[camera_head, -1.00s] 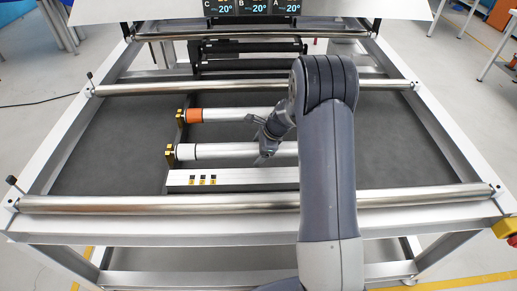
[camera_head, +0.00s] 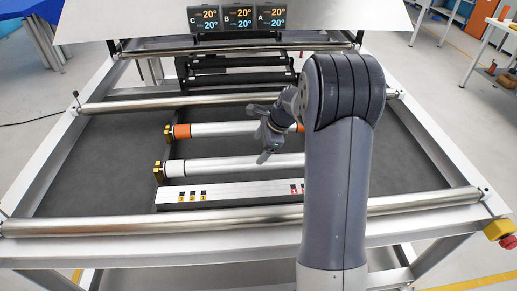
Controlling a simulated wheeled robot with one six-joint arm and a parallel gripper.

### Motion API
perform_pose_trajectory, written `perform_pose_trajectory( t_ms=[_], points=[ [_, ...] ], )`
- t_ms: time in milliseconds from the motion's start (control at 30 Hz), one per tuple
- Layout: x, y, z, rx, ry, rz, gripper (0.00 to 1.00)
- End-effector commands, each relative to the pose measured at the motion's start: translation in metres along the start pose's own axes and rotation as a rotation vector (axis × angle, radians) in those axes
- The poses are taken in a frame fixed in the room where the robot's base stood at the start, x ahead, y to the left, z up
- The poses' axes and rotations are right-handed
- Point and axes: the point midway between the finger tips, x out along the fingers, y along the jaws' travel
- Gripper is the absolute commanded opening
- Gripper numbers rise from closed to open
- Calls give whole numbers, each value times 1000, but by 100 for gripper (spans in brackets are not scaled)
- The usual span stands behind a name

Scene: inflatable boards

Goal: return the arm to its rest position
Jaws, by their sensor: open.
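My gripper (camera_head: 262,134) is in the camera_head view, left of my large grey arm link, above the middle of the machine frame. Its jaws are open and I see nothing held between them. It appears over the two white rollers, the far roller (camera_head: 225,130) with an orange end and the near roller (camera_head: 235,167). I cannot tell its exact height over them. My arm link hides the right part of both rollers.
A white strip (camera_head: 235,196) with small black switches lies in front of the rollers. Long metal bars cross the frame, the nearest one (camera_head: 150,222) at the front. A panel with displays (camera_head: 238,18) stands at the back. A red emergency button (camera_head: 499,228) sits at the right front corner.

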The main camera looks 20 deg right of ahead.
Motion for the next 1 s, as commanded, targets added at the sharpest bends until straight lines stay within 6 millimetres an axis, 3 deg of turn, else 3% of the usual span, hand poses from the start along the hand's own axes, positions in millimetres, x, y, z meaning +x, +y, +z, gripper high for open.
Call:
perform_pose_trajectory(
  t_ms=[367,800,1000],
  points=[
    [10,0,0,1,0,2,80],
    [86,1,0,0,0,5,80],
    [110,0,0,0,0,2,80]
  ],
)
